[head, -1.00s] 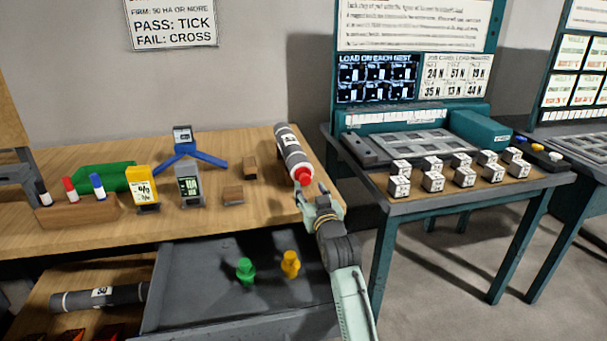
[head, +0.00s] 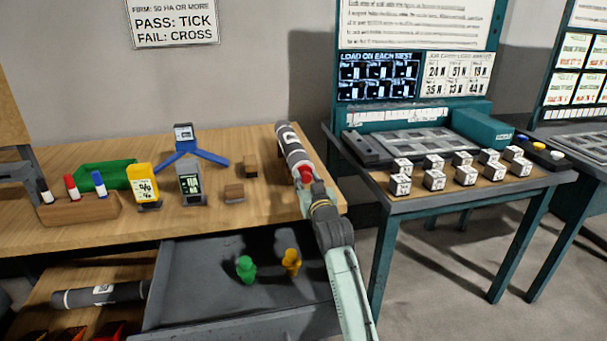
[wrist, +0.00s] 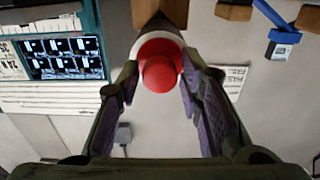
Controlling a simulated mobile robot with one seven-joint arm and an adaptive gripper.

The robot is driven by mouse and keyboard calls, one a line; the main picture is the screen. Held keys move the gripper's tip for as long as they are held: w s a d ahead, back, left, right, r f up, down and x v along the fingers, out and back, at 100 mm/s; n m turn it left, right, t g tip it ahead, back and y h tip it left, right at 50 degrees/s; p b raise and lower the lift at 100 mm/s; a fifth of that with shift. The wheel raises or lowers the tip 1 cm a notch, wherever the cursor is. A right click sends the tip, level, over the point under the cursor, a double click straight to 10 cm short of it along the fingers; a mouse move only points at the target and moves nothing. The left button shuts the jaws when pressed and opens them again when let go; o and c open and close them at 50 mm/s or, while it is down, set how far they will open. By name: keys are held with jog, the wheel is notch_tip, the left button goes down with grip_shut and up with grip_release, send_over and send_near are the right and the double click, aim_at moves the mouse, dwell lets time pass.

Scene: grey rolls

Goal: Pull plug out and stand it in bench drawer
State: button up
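A red plug (head: 305,172) sits in the near end of a grey roll (head: 292,147) lying on the wooden bench. In the wrist view the red plug (wrist: 160,68) faces me, with the pale roll end behind it. My gripper (head: 308,184) is at the plug; in the wrist view its fingers (wrist: 158,90) are spread, one on each side of the plug, with gaps visible. The bench drawer (head: 200,285) is pulled open below the bench top. A green plug (head: 246,268) and a yellow plug (head: 291,262) stand in it.
Another grey roll (head: 100,295) lies on a lower shelf at left. A marker holder (head: 80,210), a yellow device (head: 143,180), a grey device (head: 190,182) and wooden blocks (head: 234,192) are on the bench. A side table (head: 450,200) holds several white cubes. The drawer's left part is clear.

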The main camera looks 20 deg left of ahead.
jog(key=c, duration=0.6)
jog(key=shift+o, duration=0.2)
jog(key=shift+r, duration=0.1)
jog(key=v, duration=0.6)
dwell(0.5)
